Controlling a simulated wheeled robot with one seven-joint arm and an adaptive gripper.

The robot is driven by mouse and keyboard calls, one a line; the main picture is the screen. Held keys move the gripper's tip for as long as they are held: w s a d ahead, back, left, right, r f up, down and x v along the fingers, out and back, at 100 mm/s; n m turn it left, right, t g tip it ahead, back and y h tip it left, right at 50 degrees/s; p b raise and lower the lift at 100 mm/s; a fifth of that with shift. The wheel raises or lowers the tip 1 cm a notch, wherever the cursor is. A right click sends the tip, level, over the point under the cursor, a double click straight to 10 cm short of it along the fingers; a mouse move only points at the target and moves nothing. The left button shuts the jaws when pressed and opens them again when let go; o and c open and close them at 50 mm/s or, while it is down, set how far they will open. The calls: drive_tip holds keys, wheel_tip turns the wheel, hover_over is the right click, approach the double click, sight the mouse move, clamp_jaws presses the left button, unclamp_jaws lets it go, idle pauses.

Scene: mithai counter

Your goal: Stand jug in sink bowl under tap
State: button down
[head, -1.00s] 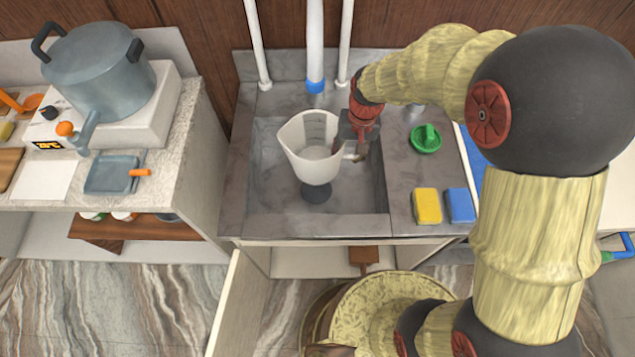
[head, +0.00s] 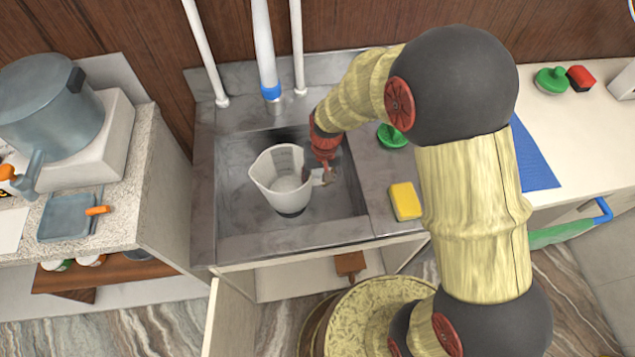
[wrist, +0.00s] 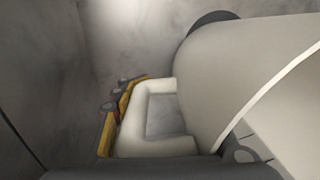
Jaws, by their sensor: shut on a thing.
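The jug (head: 281,186), white with a spout and measuring marks inside, is upright inside the grey sink bowl (head: 232,222). Its base is at or just above the dark round drain; I cannot tell whether it touches the floor. The tap (head: 268,55), a white pipe with a blue end, comes down behind the bowl, and the jug is in front of and below it. My gripper (head: 322,177) is shut on the jug's handle, at its right side. The wrist view shows the handle (wrist: 150,120), the jug's pale wall (wrist: 235,75) and one yellow-and-red finger (wrist: 120,105).
Two white pipes (head: 206,55) flank the tap. A green-handled scrubber (head: 392,136) and yellow sponge (head: 405,201) lie right of the bowl. A stove with a big pot (head: 48,105) stands left. The bowl's left side is clear.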

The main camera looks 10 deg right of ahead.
drive_tip(key=c, duration=1.1)
unclamp_jaws()
drive_tip(key=shift+o, duration=0.2)
drive_tip(key=r+p, duration=0.1)
drive_tip(key=r, duration=0.3)
drive_tip(key=r+p, duration=0.1)
drive_tip(key=r, duration=0.3)
drive_tip(key=d+r+p, duration=0.1)
drive_tip(key=r+p, duration=0.1)
drive_tip(key=r, duration=0.2)
drive_tip(key=shift+d+r, duration=0.1)
drive_tip(key=shift+r, duration=0.05)
drive_tip(key=s+d+r+t, duration=0.1)
drive_tip(key=s+d+r, duration=0.2)
drive_tip(key=r, duration=0.5)
drive_tip(key=s+d+r+t, duration=0.2)
drive_tip(key=s+d+r, duration=0.1)
drive_tip(key=r, duration=0.4)
drive_tip(key=s+d+r+t, duration=0.1)
drive_tip(key=s+d+r, duration=0.2)
drive_tip(key=s, duration=0.3)
drive_tip(key=s+d+r+t+h, duration=0.1)
drive_tip(key=s+d+r, duration=0.2)
drive_tip(key=s, duration=0.3)
drive_tip(key=shift+r+m+t, duration=0.3)
drive_tip(key=shift+r, duration=0.6)
